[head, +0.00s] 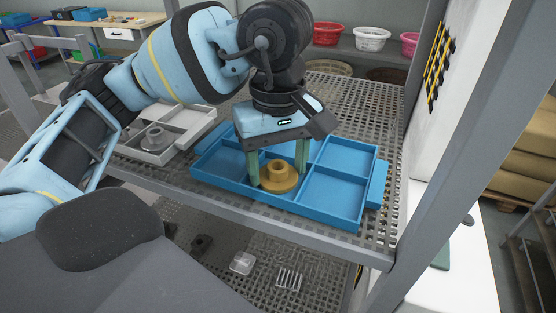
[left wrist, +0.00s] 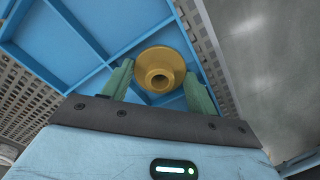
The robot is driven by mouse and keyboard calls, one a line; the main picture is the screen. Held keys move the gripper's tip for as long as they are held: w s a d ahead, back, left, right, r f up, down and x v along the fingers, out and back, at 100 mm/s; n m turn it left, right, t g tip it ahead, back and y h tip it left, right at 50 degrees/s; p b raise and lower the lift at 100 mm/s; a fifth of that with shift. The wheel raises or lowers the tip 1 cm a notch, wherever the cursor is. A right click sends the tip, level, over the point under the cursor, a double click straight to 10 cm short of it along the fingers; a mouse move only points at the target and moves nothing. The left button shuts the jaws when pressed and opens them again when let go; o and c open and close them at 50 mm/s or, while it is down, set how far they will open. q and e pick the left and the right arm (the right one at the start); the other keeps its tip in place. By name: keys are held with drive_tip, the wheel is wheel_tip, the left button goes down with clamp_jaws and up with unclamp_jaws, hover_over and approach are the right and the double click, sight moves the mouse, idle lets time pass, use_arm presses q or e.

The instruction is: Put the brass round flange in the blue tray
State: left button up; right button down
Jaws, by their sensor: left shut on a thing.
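The brass round flange (head: 278,178) is a gold disc with a raised hollow hub. It sits between the green fingers of my left gripper (head: 278,172), which is shut on it. The blue tray (head: 335,213) is divided into compartments and lies on the perforated shelf. The flange is at the tray's middle compartment, within its walls in the head view; whether it touches the floor I cannot tell. The left wrist view shows the flange (left wrist: 160,70) between the fingertips (left wrist: 158,85) with the blue tray (left wrist: 60,35) behind it. My right gripper is not in view.
A grey divided tray (head: 180,140) holding a grey flange (head: 155,138) stands left of the blue tray. Red, white and pink baskets (head: 371,38) stand on a shelf behind. Small parts lie on the lower shelf.

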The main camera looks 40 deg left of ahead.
sight(278, 165)
use_arm(q)
drive_tip(key=o, duration=1)
drive_tip(key=shift+f, duration=0.1)
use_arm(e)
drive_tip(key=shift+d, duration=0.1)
use_arm(q)
drive_tip(key=shift+r, duration=0.4)
wheel_tip(278, 165, up, 12)
drive_tip(key=shift+f+p, duration=0.2)
drive_tip(key=shift+p, duration=0.65)
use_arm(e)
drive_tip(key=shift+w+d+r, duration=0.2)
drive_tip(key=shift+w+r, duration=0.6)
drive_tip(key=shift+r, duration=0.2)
